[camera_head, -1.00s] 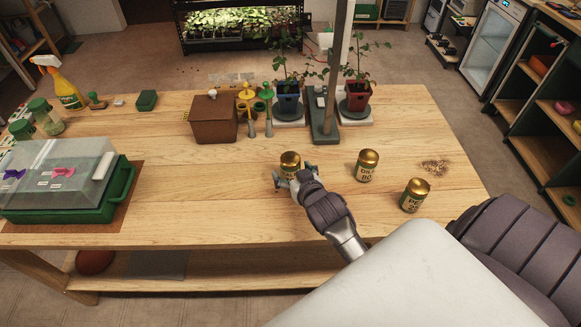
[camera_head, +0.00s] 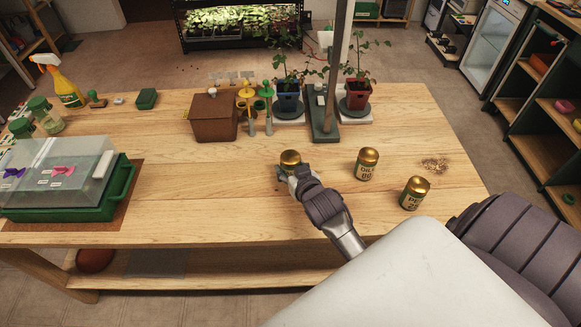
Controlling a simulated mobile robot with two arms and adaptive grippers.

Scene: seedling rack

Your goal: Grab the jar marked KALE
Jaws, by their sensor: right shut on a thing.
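Three jars with gold lids and pale labels stand on the wooden table. My right gripper (camera_head: 287,173) is shut around the leftmost jar (camera_head: 290,159); its label is mostly hidden by the fingers, so I cannot read it. The middle jar (camera_head: 367,164) has a label that seems to begin with "DIL" or similar. The right jar (camera_head: 414,193) has a label beginning "PE". Both stand upright, apart from my gripper. My left gripper is not in view.
A green tray with a clear cover (camera_head: 58,178) sits at the left of the table (camera_head: 200,185). A brown box (camera_head: 214,118), small tools, and two potted plants (camera_head: 357,94) stand at the back. A spill of brown grains (camera_head: 435,165) lies at the right.

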